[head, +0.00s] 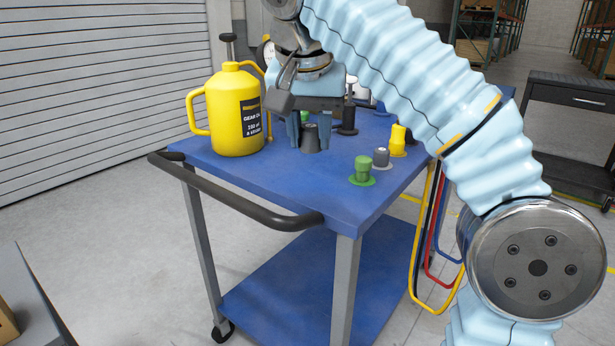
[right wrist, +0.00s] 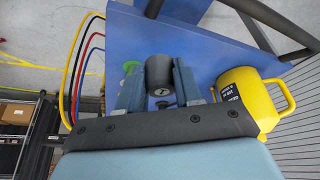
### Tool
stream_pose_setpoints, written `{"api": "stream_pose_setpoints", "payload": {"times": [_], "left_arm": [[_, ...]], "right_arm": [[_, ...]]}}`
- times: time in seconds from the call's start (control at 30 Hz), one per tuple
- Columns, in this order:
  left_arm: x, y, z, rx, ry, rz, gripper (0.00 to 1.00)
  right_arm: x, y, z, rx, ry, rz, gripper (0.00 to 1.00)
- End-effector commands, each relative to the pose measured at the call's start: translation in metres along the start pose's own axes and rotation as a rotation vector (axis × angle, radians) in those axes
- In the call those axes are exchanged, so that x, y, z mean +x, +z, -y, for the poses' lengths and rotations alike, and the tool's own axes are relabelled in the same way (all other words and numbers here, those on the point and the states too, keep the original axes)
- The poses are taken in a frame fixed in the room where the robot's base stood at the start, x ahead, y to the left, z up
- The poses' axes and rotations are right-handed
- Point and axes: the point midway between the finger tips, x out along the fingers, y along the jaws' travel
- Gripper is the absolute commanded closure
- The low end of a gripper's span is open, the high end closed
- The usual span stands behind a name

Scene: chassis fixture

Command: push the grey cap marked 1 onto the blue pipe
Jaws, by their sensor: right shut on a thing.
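The dark grey cap (head: 310,138) is between the fingers of my right gripper (head: 310,130), at or just above the blue cart top; I cannot tell whether it touches. The right wrist view shows the same cap (right wrist: 159,72), with a pale 1 on its end, and my right gripper (right wrist: 160,88) shut on it. The blue pipe (right wrist: 77,75) shows in the right wrist view, curving beside the cart among other coloured pipes. It stands apart from the cap. Its end is not clear. My left gripper is not in view.
The blue cart (head: 300,190) carries a yellow gear oil jug (head: 236,112) left of the gripper. A green cap (head: 362,170), a small grey cap (head: 381,157) and a yellow cap (head: 398,138) stand to the right. Yellow and red pipes (head: 431,235) hang at the cart's right side.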

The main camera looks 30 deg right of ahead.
Motion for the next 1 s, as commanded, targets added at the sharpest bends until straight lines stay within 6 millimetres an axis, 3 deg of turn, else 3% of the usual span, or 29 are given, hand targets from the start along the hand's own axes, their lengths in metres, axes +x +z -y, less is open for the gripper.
{"api": "stream_pose_setpoints", "payload": {"times": [0.33,0.5,0.77,1.0], "left_arm": [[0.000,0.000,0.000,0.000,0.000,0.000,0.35],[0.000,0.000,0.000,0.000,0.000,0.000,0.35],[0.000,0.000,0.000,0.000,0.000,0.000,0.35],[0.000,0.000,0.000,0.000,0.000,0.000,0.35]], "right_arm": [[0.074,-0.066,0.013,0.002,0.004,0.005,1.00],[0.113,-0.076,0.016,0.001,0.003,0.002,1.00],[0.141,-0.084,0.019,0.001,0.003,0.002,1.00],[0.164,-0.074,0.019,0.000,0.001,0.000,1.00]]}}
